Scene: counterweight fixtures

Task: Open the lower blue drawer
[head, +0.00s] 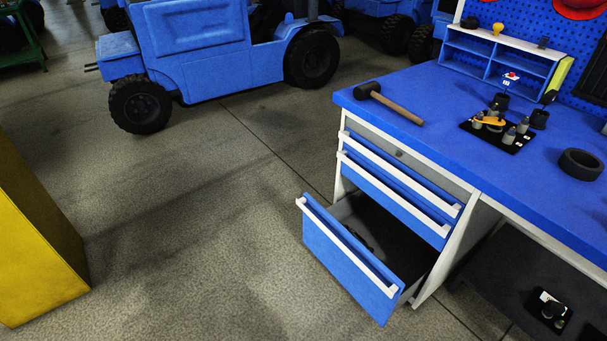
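The lower blue drawer (341,262) of the workbench is pulled well out. Its white handle strip (350,248) runs along the top of its front, and its dark inside (385,235) shows, with a small dark item that I cannot make out. Two blue drawers above it, the upper (400,165) and the middle (392,194), look shut. Neither of my grippers is in the head view.
The blue bench top (440,110) holds a mallet (392,102), a black tray (497,132) of small parts and a black ring (581,164). A yellow block (35,230) stands at left. A blue vehicle (200,50) is behind. The floor between is clear.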

